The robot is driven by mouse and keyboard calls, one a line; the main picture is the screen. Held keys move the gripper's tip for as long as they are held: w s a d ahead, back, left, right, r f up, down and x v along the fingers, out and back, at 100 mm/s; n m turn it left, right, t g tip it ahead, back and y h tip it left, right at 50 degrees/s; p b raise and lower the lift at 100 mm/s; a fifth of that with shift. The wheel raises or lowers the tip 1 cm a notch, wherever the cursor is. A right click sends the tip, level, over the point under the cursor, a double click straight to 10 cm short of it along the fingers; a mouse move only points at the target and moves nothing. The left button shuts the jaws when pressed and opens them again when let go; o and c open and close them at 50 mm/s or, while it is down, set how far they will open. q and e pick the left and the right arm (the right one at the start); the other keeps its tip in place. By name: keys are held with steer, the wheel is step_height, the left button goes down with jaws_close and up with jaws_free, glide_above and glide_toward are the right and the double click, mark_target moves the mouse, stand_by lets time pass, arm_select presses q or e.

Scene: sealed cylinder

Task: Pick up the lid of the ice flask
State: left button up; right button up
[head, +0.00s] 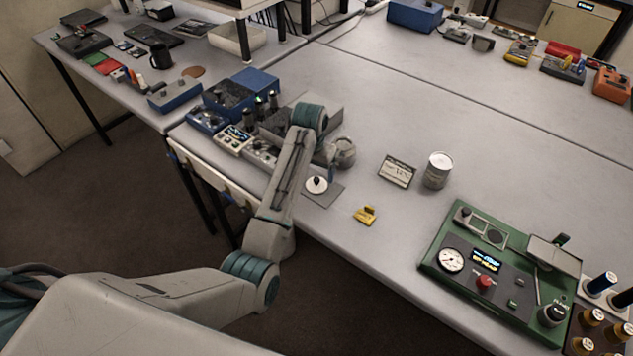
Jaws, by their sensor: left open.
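A small white round lid (313,188) with a dark knob lies on a dark grey square mat (327,196) near the table's front edge. A pale grey cylinder, which looks like the flask (437,171), stands upright to the right of the lid, beyond a small label card. My left gripper (322,168) is open and just above and behind the lid in the picture. Its fingers are small and partly hidden by my own arm, and I see nothing held in it. My right gripper is not in view.
A printed card (397,171) and a yellow piece (366,215) lie near the mat. A green instrument panel (450,235) stands at the right. Blue and grey boxes (205,118) crowd the left behind my arm. The table's middle is clear.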

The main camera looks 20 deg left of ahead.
mark_target(316, 179)
arm_select(q)
steer(key=f+p, duration=0.1)
steer(key=f, duration=0.1)
steer(key=w+f+p, duration=0.1)
steer(key=f+p, duration=0.1)
steer(key=shift+d+f, duration=0.1)
steer(key=shift+f, duration=0.6)
steer(key=c, duration=1)
